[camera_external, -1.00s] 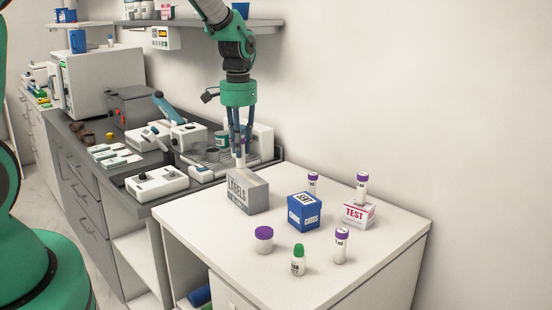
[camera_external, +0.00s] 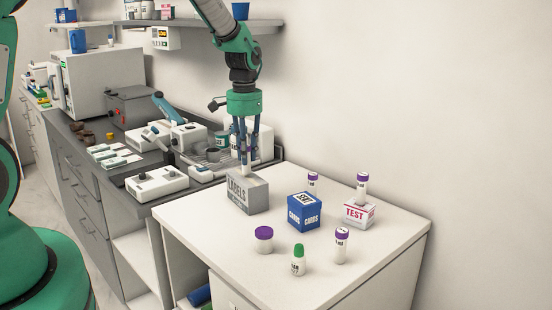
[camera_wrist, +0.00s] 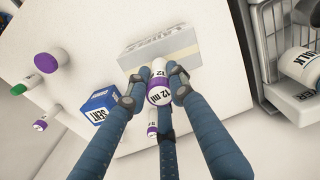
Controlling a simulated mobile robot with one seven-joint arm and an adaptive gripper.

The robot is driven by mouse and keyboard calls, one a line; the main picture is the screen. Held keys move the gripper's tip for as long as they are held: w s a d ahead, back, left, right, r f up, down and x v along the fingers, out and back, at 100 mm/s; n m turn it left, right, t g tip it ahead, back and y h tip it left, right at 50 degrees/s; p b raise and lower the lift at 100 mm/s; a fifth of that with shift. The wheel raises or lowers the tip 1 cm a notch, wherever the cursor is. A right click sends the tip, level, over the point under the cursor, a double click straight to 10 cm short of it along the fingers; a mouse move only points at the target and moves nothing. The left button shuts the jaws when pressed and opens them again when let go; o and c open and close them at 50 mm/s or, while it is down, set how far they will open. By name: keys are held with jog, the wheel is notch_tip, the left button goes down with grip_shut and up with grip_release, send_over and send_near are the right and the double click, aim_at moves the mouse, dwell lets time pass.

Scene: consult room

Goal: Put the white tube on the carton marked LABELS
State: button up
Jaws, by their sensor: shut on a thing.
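My gripper (camera_external: 246,160) is shut on a white tube (camera_external: 246,166) and holds it upright over the grey carton marked LABELS (camera_external: 247,194). In the wrist view the tube (camera_wrist: 158,82) shows a purple band and "12 ml" lettering between my fingers (camera_wrist: 157,88). The carton (camera_wrist: 160,50) lies just beyond the tube there. The carton stands at the back left of the white table. The tube's lower end is very near the carton's top; I cannot tell whether they touch.
On the white table (camera_external: 190,215) stand a blue cards box (camera_external: 304,212), a TEST carton (camera_external: 358,214) with a purple-capped tube (camera_external: 362,185) on it, a purple-lidded jar (camera_external: 264,240), a green-capped bottle (camera_external: 298,262) and other purple-capped tubes (camera_external: 341,246). A wire rack (camera_wrist: 275,50) adjoins.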

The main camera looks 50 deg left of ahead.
jog(key=shift+f, duration=0.25)
jog(key=shift+f, duration=0.2)
jog(key=o, duration=0.9)
jog(key=shift+c, duration=0.2)
jog(key=shift+r, duration=0.15)
notch_tip(320, 180, up, 12)
jog(key=shift+r, duration=0.1)
dwell(0.6)
